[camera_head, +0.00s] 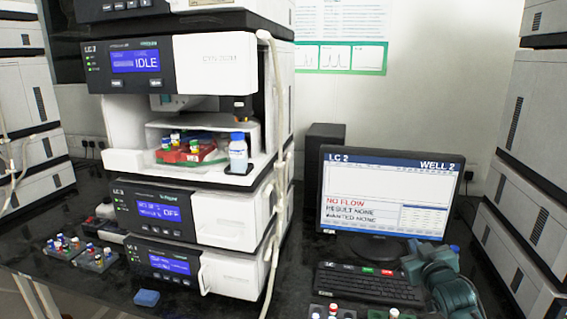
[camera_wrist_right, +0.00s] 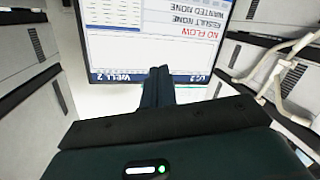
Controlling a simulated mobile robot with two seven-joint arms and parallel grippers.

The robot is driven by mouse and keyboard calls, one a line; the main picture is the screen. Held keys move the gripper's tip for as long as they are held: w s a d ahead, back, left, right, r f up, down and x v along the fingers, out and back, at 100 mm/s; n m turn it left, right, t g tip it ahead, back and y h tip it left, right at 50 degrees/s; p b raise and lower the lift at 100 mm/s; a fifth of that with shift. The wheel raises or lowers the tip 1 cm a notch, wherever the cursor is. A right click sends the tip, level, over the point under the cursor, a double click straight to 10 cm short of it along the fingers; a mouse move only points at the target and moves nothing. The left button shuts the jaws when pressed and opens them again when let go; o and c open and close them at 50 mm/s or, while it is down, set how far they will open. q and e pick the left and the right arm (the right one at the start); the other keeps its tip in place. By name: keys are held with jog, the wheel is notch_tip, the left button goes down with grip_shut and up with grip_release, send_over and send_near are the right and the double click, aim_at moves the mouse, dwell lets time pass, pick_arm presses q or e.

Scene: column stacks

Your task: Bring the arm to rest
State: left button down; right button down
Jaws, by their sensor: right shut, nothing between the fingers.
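My right arm (camera_head: 455,290) comes in at the lower right, in front of the monitor and over the right end of the keyboard. Its gripper (camera_head: 413,252) is near the monitor's lower edge. In the right wrist view the gripper's fingers (camera_wrist_right: 157,78) are together and empty, pointing toward the monitor screen (camera_wrist_right: 165,35), which appears upside down. I cannot tell how far the fingertips are from the screen. My left gripper is not in view.
The monitor (camera_head: 385,200) reads "NO FLOW". A keyboard (camera_head: 362,284) lies before it. The LC 2 stack (camera_head: 218,63) holds a red vial tray (camera_head: 190,155) and a blue-capped bottle (camera_head: 238,155). Vial racks (camera_head: 95,262) and a blue block (camera_head: 147,298) are on the bench. Another stack (camera_head: 530,190) stands right.

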jog(key=s+a+f+n+g+y, duration=0.1)
jog(key=s+a+f+g+y, duration=0.1)
jog(key=s+a+f, duration=0.55)
jog(key=s+a+f+g+y, duration=0.1)
jog(key=s+a+f, duration=0.3)
jog(key=s+f, duration=0.6)
jog(key=s+a+f+g, duration=0.1)
jog(key=s+a, duration=0.2)
jog(key=s, duration=0.6)
jog(key=s+a+f+m+g+y, duration=0.1)
jog(key=s+a, duration=0.3)
jog(key=s, duration=0.6)
jog(key=shift+f+g+y, duration=0.3)
jog(key=shift+f+g, duration=0.1)
jog(key=shift+f, duration=0.1)
jog(key=shift+d+r, duration=0.1)
dwell(0.3)
